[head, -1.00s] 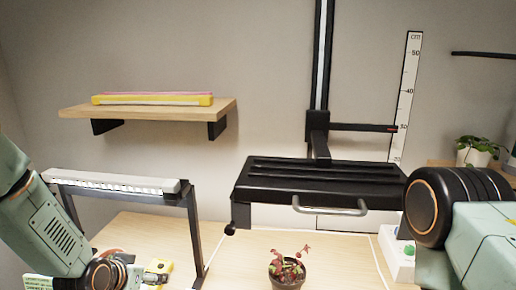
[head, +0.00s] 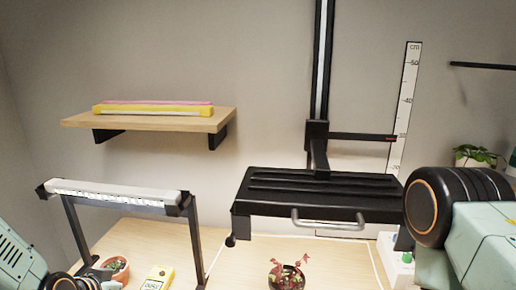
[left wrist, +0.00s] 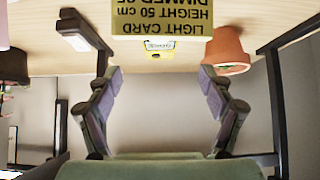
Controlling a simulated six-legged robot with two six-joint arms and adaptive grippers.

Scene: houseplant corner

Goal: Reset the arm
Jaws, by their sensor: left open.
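In the left wrist view my left gripper (left wrist: 160,78) is open, its two fingers spread with nothing between them. In the head view only part of my left arm shows at the lower left corner. My right arm fills the right edge of the head view, and its gripper is out of the picture.
A light bar on a black stand (head: 112,195), terracotta pot (head: 117,268), yellow meter (head: 157,278) and red-leaved plant (head: 287,274) are on the table. A black lamp panel (head: 318,190) hangs above the plant. A yellow light card (left wrist: 163,15) shows upside down in the wrist view.

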